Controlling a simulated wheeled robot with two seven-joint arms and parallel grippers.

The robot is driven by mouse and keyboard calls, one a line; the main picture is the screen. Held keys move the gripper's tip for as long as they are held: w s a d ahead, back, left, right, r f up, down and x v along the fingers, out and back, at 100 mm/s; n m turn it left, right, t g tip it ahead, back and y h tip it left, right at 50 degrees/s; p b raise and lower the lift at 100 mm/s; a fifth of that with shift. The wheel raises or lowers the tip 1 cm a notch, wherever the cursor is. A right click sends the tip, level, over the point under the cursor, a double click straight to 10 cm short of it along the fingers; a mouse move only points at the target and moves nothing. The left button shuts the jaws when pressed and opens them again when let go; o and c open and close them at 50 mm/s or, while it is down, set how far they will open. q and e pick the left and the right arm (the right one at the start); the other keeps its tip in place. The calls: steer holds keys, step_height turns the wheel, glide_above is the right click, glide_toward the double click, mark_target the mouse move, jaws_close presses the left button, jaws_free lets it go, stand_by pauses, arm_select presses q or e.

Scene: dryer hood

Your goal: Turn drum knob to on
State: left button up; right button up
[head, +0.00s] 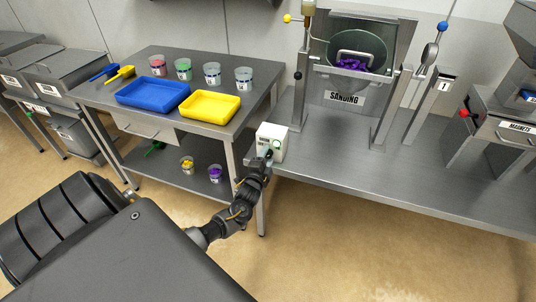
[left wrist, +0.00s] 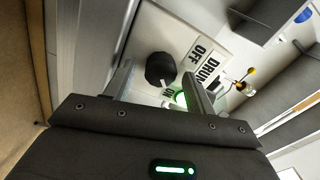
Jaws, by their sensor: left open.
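The drum control box (head: 273,139) is a small white box at the left front of the steel bench. My left gripper (head: 266,157) is at its front face and covers part of it in the head view. In the left wrist view the black drum knob (left wrist: 160,69) lies between the two open fingers of my left gripper (left wrist: 157,76). I cannot tell whether either finger touches it. The labels OFF and DRUM (left wrist: 203,64) are beside the knob. A green glow (left wrist: 181,98) shows by the right finger, near a partly hidden ON label. My right gripper is not in view.
The sanding drum (head: 357,55) with purple pieces stands on the steel bench (head: 330,160) behind the box. A table to the left bears a blue tray (head: 152,93), a yellow tray (head: 209,106) and several cups. Bare bench lies to the right of the box.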

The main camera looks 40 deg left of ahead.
arm_select(q)
steer(key=v, duration=1)
steer(key=shift+s+b, duration=0.35)
steer(key=shift+d, duration=0.15)
steer(key=s+d+f+n+g+h, duration=0.1)
steer(key=s+f+n+g, duration=0.3)
steer(key=f, duration=0.6)
steer(key=s+d+f+g+h, duration=0.1)
steer(key=s+d+f+g, duration=0.1)
steer(key=s+f, duration=0.6)
steer(key=s+d+f+n+g+h, duration=0.1)
steer(key=s+f+n+g+h, duration=0.15)
steer(key=f, duration=0.95)
steer(key=s+d+f+g, duration=0.2)
steer(key=s+d+f, duration=0.1)
steer(key=s, duration=0.6)
steer(key=s+d+f+n+g+h, duration=0.1)
steer(key=s+d+f+g, duration=0.2)
steer(key=s, duration=0.7)
steer(key=s+d+f+n+g, duration=0.1)
steer(key=s+d+f, duration=0.3)
steer(key=s, duration=0.5)
step_height(320, 180, down, 3)
steer(key=shift+s+d+r+g, duration=0.1)
steer(key=shift+s+d+g, duration=0.25)
steer(key=shift+g, duration=0.4)
